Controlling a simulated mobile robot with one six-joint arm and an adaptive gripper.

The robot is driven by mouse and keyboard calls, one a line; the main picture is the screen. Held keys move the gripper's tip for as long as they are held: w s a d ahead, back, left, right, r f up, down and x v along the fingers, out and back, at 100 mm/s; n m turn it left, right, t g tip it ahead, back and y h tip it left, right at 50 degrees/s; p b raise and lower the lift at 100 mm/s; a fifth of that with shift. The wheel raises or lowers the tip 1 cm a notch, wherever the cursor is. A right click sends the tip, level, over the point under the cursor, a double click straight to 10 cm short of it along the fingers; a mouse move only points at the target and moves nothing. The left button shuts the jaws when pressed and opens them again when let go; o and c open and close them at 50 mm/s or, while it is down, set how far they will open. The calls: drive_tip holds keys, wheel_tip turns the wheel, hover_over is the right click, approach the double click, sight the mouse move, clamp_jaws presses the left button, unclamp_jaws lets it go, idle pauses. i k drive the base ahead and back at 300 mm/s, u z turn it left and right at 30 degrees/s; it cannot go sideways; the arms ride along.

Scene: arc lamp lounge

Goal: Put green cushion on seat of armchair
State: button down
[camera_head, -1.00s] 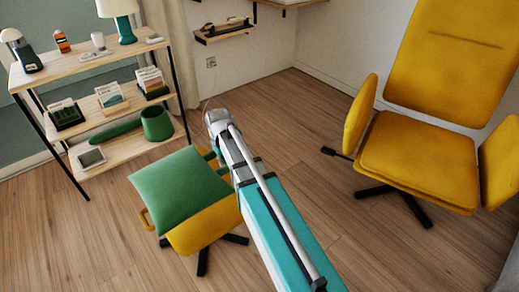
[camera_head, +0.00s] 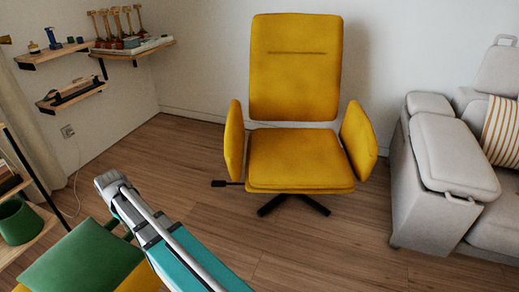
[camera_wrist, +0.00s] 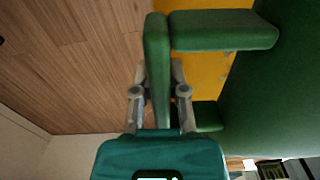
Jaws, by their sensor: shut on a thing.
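The green cushion (camera_head: 75,262) is at the bottom left of the head view, over a yellow seat (camera_head: 143,280); whether it rests on it I cannot tell. In the wrist view, the cushion (camera_wrist: 275,95) fills the right side, with a green loop handle on its edge. My gripper (camera_wrist: 158,75) is shut on the bar of that handle. In the head view my arm hides most of the gripper. The yellow armchair (camera_head: 298,160) stands upright in the middle, its seat bare between two side arms.
A grey sofa (camera_head: 450,155) with a striped pillow (camera_head: 502,132) stands to the right of the armchair. A shelf rack with a green pot (camera_head: 18,222) is at the left edge. Wall shelves (camera_head: 135,50) hang at the upper left. Open wooden floor lies before the armchair.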

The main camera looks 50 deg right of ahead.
sight(300, 156)
drive_tip(key=z, duration=1.05)
drive_tip(key=k, duration=0.75)
drive_tip(key=z, duration=0.6)
drive_tip(key=i, duration=0.65)
drive_tip(key=z, duration=0.1)
